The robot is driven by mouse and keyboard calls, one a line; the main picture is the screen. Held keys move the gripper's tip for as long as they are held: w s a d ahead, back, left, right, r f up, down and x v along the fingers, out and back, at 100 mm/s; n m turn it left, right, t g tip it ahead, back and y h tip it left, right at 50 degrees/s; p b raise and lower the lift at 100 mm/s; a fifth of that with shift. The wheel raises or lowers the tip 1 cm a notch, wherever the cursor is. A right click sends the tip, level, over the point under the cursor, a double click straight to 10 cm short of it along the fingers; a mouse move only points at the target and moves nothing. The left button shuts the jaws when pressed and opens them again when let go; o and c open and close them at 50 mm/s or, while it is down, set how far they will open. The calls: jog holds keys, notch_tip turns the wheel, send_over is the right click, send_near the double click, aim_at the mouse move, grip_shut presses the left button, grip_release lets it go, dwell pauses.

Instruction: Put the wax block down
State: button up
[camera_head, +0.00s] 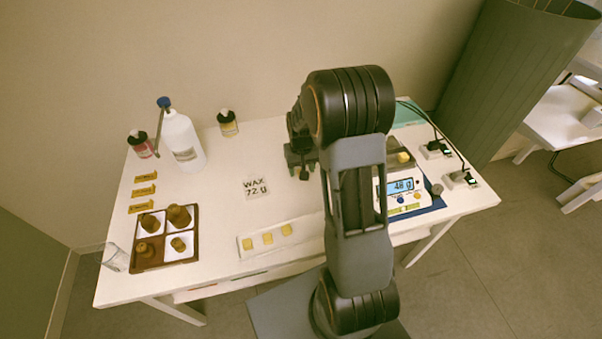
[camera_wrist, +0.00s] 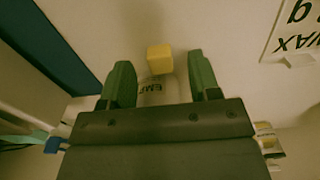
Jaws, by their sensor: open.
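In the wrist view a small yellow wax block (camera_wrist: 159,58) shows over the white table top, at the level of my fingertips. My gripper (camera_wrist: 160,68) is open, with one green finger on each side of the block and a visible gap on both sides. I cannot tell for certain whether the block rests fully on the surface. A pale patch with dark letters, partly hidden, shows between the fingers. In the head view my gripper (camera_head: 301,166) is over the middle back of the table, and the block beneath it cannot be made out.
A scale (camera_head: 402,188) reading 48 g stands right, with a yellow block (camera_head: 403,157) beside its display. A "WAX 72 g" card (camera_head: 256,188) lies left of my gripper. Bottles (camera_head: 182,140) and a brown sample box (camera_head: 165,265) stand left.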

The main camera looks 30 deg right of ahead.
jog(key=shift+f, duration=0.75)
grip_shut()
jog(key=shift+r, duration=0.1)
